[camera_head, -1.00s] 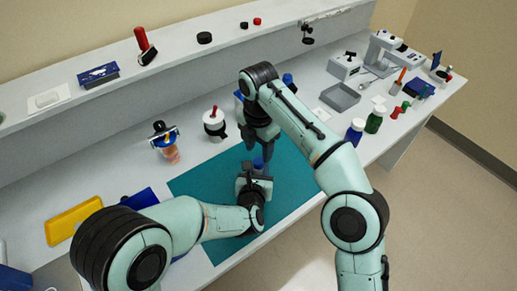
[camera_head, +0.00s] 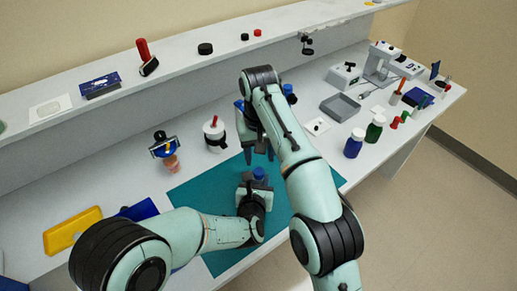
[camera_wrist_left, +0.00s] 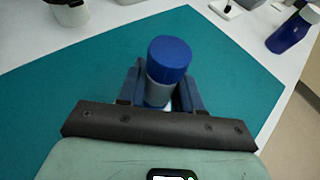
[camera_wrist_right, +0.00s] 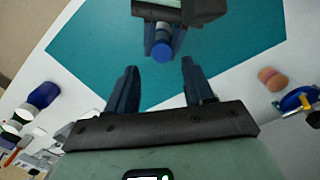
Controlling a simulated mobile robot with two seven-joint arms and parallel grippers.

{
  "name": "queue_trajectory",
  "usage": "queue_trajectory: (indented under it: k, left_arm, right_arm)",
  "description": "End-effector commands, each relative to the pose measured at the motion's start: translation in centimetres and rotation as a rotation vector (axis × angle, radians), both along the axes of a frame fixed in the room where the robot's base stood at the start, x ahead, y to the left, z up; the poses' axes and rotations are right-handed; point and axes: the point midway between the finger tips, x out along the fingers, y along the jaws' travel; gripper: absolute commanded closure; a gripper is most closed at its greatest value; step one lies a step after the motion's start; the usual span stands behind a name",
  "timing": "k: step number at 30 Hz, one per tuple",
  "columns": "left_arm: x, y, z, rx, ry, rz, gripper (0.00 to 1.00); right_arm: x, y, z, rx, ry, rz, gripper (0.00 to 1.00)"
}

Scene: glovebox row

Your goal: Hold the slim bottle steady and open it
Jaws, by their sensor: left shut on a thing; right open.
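The slim bottle has a blue cap (camera_wrist_left: 170,52) and a pale body (camera_wrist_left: 158,92). It stands on the teal mat (camera_head: 215,180), its cap on. My left gripper (camera_wrist_left: 160,95) is shut around the bottle's body below the cap; the cap also shows in the head view (camera_head: 259,173). My right gripper (camera_wrist_right: 154,85) is open and empty. In the right wrist view the blue cap (camera_wrist_right: 162,51) lies beyond its fingertips, apart from them. In the head view the right gripper is above and just behind the bottle.
A blue bottle (camera_head: 354,143) and a green bottle (camera_head: 375,128) with white caps stand right of the mat. A white container (camera_head: 215,134) and a holder with an orange item (camera_head: 167,152) stand behind it. A yellow case (camera_head: 72,229) lies at left. A raised shelf runs along the back.

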Motion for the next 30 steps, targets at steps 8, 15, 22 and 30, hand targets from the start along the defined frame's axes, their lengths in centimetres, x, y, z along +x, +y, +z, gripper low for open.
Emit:
queue_trajectory:
  k: [8, 15, 22, 30]
  left_arm:
    - [0.0, 0.0, 0.0, 0.0, 0.001, 0.0, 1.0]
    - [0.0, 0.0, 0.0, 0.001, 0.001, 0.001, 1.0]
    - [0.0, 0.0, -0.1, 0.001, 0.001, 0.001, 1.0]
    - [0.0, 0.0, 0.0, 0.001, 0.001, 0.001, 1.0]
  right_arm:
    - [0.0, 0.3, 1.2, -0.004, -0.031, -0.334, 0.48]
    - [0.0, 0.3, 0.2, -0.003, -0.032, -0.371, 0.48]
    - [-0.1, 0.3, -2.9, -0.004, -0.03, -0.369, 0.48]
    - [-0.1, 0.3, -6.0, -0.004, -0.033, -0.368, 0.48]
